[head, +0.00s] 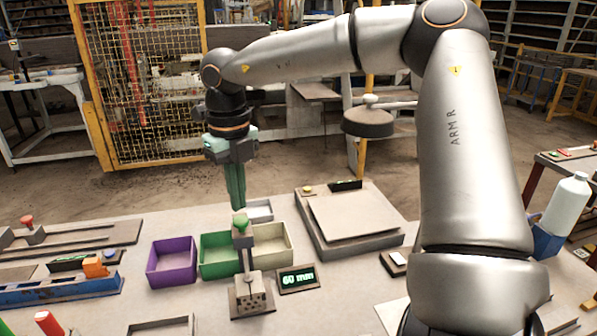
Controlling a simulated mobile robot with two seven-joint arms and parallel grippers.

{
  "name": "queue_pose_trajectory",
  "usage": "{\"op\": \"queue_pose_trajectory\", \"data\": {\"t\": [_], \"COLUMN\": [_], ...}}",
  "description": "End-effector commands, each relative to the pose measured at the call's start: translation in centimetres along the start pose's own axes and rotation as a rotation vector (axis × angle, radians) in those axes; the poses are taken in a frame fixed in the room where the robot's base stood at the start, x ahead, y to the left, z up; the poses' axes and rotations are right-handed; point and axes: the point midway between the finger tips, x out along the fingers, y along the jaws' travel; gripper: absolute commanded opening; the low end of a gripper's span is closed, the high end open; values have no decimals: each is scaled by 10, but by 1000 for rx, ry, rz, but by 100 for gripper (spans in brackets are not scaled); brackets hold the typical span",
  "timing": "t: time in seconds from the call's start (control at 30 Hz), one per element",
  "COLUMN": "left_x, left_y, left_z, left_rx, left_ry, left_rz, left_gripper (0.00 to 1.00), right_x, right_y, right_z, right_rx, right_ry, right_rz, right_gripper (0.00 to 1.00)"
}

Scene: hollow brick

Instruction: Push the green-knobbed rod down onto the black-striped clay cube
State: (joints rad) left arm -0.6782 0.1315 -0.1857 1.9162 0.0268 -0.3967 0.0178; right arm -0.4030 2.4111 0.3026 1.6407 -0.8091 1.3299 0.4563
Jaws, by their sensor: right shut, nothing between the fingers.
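The green knob (241,220) tops an upright grey rod (246,256) near the front middle of the table. At the rod's foot is a small grey-brown block (257,289) with dark marks, on a dark base plate (240,307). I cannot tell whether this block is the black-striped clay cube. My right gripper (238,207) points straight down with its long greenish fingers shut and empty. Its tips are just above or at the green knob; I cannot tell whether they touch. My left gripper is not in view.
A purple bin (172,262), a green bin (215,256) and a cream bin (273,245) stand around and behind the rod. A display reading 60 mm (298,279) is to its right. A large grey box-like unit (352,218) stands behind right. Blue-orange fixtures (62,287) lie left.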

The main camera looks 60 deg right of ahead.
Motion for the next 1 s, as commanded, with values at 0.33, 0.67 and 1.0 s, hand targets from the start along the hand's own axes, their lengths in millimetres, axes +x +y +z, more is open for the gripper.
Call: {"op": "queue_pose_trajectory", "data": {"t": [0.33,0.67,1.0], "left_x": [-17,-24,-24], "left_y": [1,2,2], "left_z": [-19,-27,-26], "left_rx": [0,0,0], "left_ry": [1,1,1], "left_rz": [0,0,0], "left_gripper": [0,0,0], "right_x": [-32,-47,-46], "right_y": [0,0,0], "right_z": [0,0,0], "right_rx": [0,0,0], "right_ry": [-1,0,0], "right_rz": [0,0,0], "right_gripper": [0,0,0]}}
